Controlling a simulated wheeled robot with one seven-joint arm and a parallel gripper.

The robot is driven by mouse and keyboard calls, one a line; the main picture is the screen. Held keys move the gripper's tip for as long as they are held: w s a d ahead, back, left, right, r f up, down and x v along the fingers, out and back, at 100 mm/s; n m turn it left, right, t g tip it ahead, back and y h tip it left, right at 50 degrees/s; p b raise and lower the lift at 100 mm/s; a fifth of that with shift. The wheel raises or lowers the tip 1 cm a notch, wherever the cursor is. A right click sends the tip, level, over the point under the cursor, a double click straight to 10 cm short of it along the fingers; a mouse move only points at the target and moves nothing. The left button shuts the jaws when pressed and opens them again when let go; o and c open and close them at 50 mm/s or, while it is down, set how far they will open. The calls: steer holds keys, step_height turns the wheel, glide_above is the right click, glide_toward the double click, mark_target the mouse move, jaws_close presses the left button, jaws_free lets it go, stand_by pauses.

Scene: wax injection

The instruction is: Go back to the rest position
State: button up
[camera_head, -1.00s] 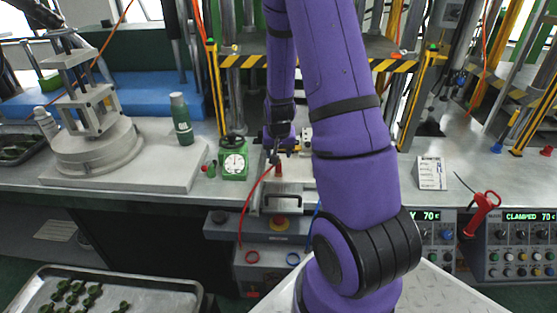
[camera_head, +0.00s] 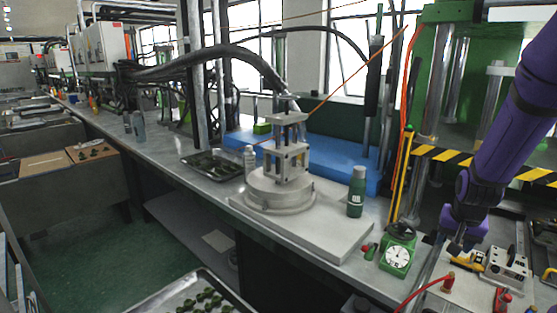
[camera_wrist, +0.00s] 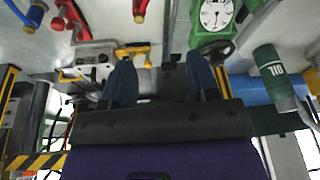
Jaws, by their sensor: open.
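My purple arm comes down from the upper right in the head view. My gripper (camera_head: 463,240) is at its lower end, dark and small there, over the bench beside the metal clamp fixture (camera_head: 508,266). In the wrist view my gripper (camera_wrist: 162,74) shows two dark blue fingers standing apart with nothing between them. The metal fixture (camera_wrist: 95,58) with yellow and red handles is beyond the left finger. The green dial gauge (camera_wrist: 214,14) is beyond the right finger.
The dial gauge (camera_head: 398,252) and a green oil bottle (camera_head: 356,194) stand on the bench left of my gripper. Farther left are a round metal stand (camera_head: 283,190) and a dark tray (camera_head: 213,165). A striped press frame (camera_head: 432,153) stands behind. Green floor (camera_head: 130,255) is open at left.

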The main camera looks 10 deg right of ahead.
steer(key=s+a+r+n+t+y, duration=0.1)
steer(key=s+a+r+n, duration=0.3)
steer(key=a+r, duration=0.5)
steer(key=s+a+r+n+t, duration=0.1)
steer(key=s+a+r, duration=0.55)
steer(key=r, duration=0.35)
steer(key=s+a+r+n, duration=0.2)
steer(key=s+a+r, duration=0.1)
steer(key=s, duration=0.6)
steer(key=shift+s+a+r+y, duration=0.3)
steer(key=shift+a+r, duration=0.05)
steer(key=shift+r, duration=0.1)
